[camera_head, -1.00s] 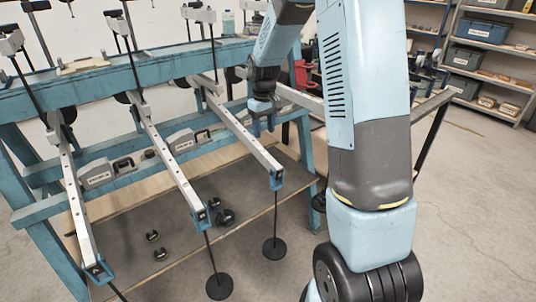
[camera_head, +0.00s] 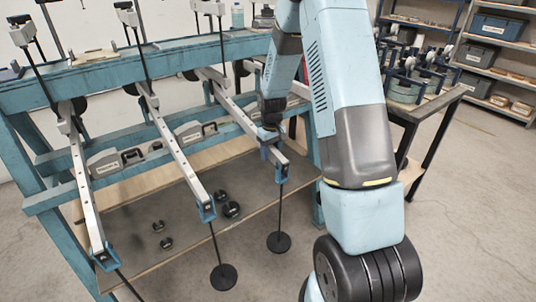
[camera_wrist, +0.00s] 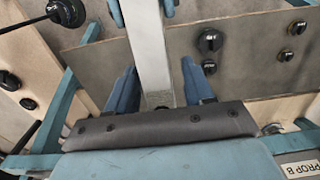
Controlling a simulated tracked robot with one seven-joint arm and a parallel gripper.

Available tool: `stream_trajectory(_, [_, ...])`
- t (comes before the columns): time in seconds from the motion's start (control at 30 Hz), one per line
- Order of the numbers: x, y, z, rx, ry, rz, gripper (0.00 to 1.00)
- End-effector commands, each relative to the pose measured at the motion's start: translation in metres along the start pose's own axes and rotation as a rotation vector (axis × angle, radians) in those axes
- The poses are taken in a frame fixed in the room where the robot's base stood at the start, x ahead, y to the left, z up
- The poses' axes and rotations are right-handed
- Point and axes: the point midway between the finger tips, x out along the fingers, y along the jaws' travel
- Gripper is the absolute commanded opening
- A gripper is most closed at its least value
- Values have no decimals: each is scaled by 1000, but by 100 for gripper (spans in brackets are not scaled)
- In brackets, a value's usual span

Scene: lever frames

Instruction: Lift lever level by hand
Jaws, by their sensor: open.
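Three pale metal levers slope down toward the front from the blue frame, with blue end caps. The right lever (camera_head: 235,110) has my gripper (camera_head: 270,147) at it, a little behind its end cap (camera_head: 280,172). In the wrist view the same lever (camera_wrist: 148,40) runs between the two blue fingers of my gripper (camera_wrist: 158,88). The fingers are open, one on each side; I cannot tell whether they touch it. A rod with a black disc (camera_head: 279,242) hangs from this lever's end. The middle lever (camera_head: 178,152) and left lever (camera_head: 86,195) stand apart from my gripper.
The blue frame (camera_head: 60,95) carries the levers. A low shelf board (camera_head: 135,225) beneath holds several small black weights (camera_head: 232,209). Another black disc (camera_head: 223,277) hangs from the middle lever. A side table (camera_head: 430,105) stands at right. Open floor lies at front right.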

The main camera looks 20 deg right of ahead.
Motion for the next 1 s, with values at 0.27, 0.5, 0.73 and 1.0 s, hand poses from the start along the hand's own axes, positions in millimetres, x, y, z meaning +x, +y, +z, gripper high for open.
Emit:
stream_trajectory(0.27, [7, 0, 0, 0, 0, 0, 52])
stream_trajectory(0.5, [7, 0, 0, 0, 0, 0, 43])
stream_trajectory(0.73, [7, 0, 0, -1, 0, 0, 21])
stream_trajectory(1.0, [7, -1, 0, -1, 0, 0, 0])
